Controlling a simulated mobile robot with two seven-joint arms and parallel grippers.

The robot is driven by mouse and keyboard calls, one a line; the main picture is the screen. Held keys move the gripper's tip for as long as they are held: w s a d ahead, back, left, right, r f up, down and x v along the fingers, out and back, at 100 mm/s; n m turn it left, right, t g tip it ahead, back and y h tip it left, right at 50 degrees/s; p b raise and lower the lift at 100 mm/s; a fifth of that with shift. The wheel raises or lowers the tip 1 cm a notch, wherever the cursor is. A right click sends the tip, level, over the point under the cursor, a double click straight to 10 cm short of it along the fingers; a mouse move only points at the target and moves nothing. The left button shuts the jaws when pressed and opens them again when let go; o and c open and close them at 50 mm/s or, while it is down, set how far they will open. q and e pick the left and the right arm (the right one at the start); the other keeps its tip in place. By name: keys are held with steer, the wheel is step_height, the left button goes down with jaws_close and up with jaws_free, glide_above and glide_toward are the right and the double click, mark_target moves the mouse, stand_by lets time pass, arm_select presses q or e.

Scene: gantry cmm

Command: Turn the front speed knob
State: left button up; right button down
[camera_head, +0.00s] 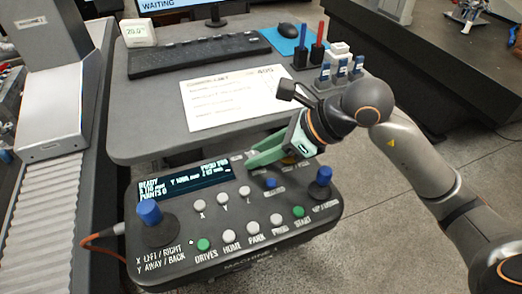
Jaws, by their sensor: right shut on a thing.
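A dark control box (180,259) stands at the front, with a lit display, buttons and two blue-topped joysticks. My right gripper (252,161) reaches in from the right, with its green fingers low over the top of the box, just right of the display. The fingers are closed on a small part there, which I take to be the speed knob. The fingers hide the knob, so its shape and angle cannot be told. A small blue control (270,183) sits just in front of the fingers. My left gripper is not in view.
The left joystick (150,212) and right joystick (320,184) rise above the box. Behind is a grey desk with a paper sheet (235,97), a keyboard (200,54) and a holder with pens (308,58). A ribbed grey bellows (50,200) runs along the left.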

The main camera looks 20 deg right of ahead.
steer(key=shift+w+d+f+n+g+y+b, duration=0.15)
steer(key=shift+n+g+y+b, duration=0.2)
steer(key=shift+n+b, duration=0.35)
steer(key=shift+w+n+g+y+b, duration=0.15)
steer(key=shift+n+g+y+b, duration=0.2)
steer(key=shift+n+g+b, duration=0.75)
steer(key=n+g+b, duration=0.1)
steer(key=n+g, duration=0.1)
steer(key=n, duration=0.1)
steer(key=shift+w, duration=0.15)
steer(key=shift+w+n+g+b, duration=0.1)
steer(key=shift+n+g+b, duration=0.45)
steer(key=shift+n+g, duration=0.85)
steer(key=shift+r+n, duration=0.2)
steer(key=shift+n, duration=0.1)
steer(key=c, duration=0.6)
jaws_free()
